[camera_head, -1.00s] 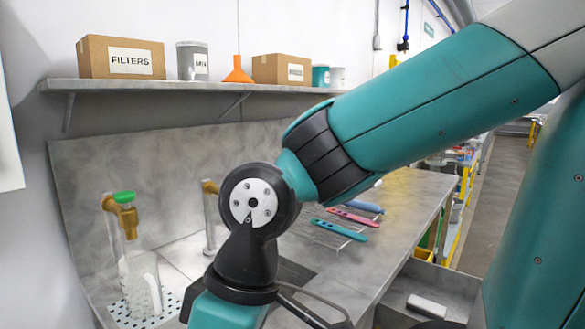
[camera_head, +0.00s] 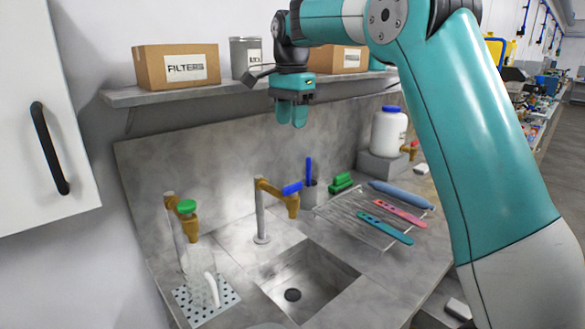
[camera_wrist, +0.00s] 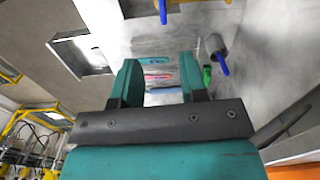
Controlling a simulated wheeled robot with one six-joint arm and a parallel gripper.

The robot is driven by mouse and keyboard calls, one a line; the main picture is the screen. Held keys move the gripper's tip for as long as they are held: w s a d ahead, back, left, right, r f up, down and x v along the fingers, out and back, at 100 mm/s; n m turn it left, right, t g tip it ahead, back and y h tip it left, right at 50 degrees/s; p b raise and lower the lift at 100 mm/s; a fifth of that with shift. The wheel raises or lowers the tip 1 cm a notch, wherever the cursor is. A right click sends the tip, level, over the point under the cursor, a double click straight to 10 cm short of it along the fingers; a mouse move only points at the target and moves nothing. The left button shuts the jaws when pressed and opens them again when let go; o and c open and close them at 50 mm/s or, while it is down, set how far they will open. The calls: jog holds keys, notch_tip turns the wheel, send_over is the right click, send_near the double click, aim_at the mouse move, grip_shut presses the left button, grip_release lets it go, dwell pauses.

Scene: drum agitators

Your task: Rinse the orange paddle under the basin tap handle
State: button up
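No paddle that is clearly orange shows. A pink paddle (camera_head: 400,213), a teal paddle (camera_head: 387,228) and a blue item (camera_head: 400,195) lie on a wire rack right of the basin (camera_head: 308,284). The pink paddle (camera_wrist: 160,76) also shows between my fingers in the wrist view, well beyond them. The basin tap (camera_head: 262,210) is brass with a blue handle (camera_head: 292,188), and its spout is over the basin side. My gripper (camera_head: 291,115) is above and behind the tap, in front of the shelf. Its fingers (camera_wrist: 163,80) are apart with nothing between them.
A second tap with a green handle (camera_head: 186,207) stands at left over a perforated plate (camera_head: 205,300). A shelf (camera_head: 150,95) holds boxes and a can close to my gripper.

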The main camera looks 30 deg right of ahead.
jog(key=p, duration=0.3)
send_near(293, 185)
jog(key=shift+m, duration=0.4)
notch_tip(293, 185, down, 9)
jog(key=shift+w+f, duration=0.1)
jog(key=shift+f, duration=0.1)
grip_shut()
